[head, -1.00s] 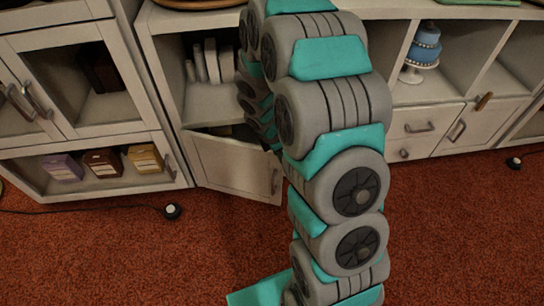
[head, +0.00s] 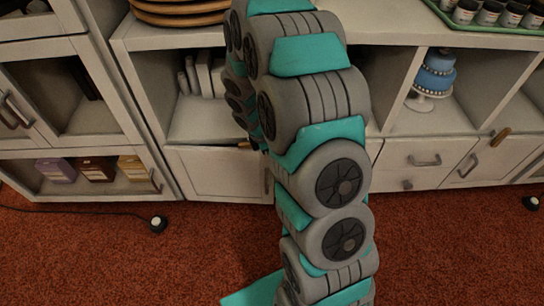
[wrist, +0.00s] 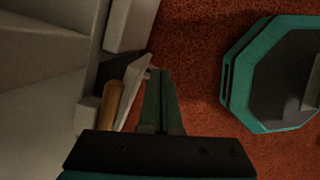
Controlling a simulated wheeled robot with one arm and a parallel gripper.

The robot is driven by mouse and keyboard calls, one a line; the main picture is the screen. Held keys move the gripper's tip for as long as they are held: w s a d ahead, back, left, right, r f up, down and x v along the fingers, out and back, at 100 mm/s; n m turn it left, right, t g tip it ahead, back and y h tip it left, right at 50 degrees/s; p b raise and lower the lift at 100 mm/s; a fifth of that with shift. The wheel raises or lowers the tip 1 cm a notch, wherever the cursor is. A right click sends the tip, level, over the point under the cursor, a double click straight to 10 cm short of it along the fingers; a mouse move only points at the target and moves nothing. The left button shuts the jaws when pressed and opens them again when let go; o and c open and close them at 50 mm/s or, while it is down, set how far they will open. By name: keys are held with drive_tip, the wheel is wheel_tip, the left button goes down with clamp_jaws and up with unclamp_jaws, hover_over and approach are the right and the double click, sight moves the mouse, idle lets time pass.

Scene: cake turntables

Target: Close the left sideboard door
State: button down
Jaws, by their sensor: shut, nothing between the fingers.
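The left sideboard door (head: 215,173) is a pale low panel, close to flush with the sideboard front in the head view. A dark gap behind the pale door edge (wrist: 132,88) in the wrist view suggests it is slightly ajar. Its right end and part of its handle (head: 268,184) are by my arm. My gripper (wrist: 160,72) is shut and empty, with its fingertips beside the door's outer side, touching or very near it. My gripper is hidden behind my arm in the head view. A wooden peg-like piece (wrist: 111,103) lies at the door's inner side.
The sideboard's shelf above the door holds pale upright items (head: 203,77). A blue cake (head: 435,73) stands in a right compartment. A glass-front cabinet (head: 85,110) adjoins on the left.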

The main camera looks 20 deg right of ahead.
drive_tip(key=shift+s, duration=0.1)
drive_tip(key=s+a+r+m, duration=0.2)
drive_tip(key=s+r+m, duration=0.2)
drive_tip(key=s+r, duration=0.45)
drive_tip(key=s+a+r+m, duration=0.3)
drive_tip(key=s+r, duration=0.4)
drive_tip(key=r, duration=0.2)
drive_tip(key=s+a+r+m+y, duration=0.1)
drive_tip(key=s+a+r+m, duration=0.1)
drive_tip(key=s+m, duration=0.2)
drive_tip(key=s+a+r+m+g+y, duration=0.1)
drive_tip(key=s+m, duration=0.4)
drive_tip(key=s, duration=0.5)
drive_tip(key=shift+s+a+r+y+b, duration=0.2)
drive_tip(key=shift+a+r+y+b, duration=0.2)
drive_tip(key=shift+a+r, duration=0.5)
drive_tip(key=shift+a+f, duration=0.15)
drive_tip(key=shift+f, duration=0.05)
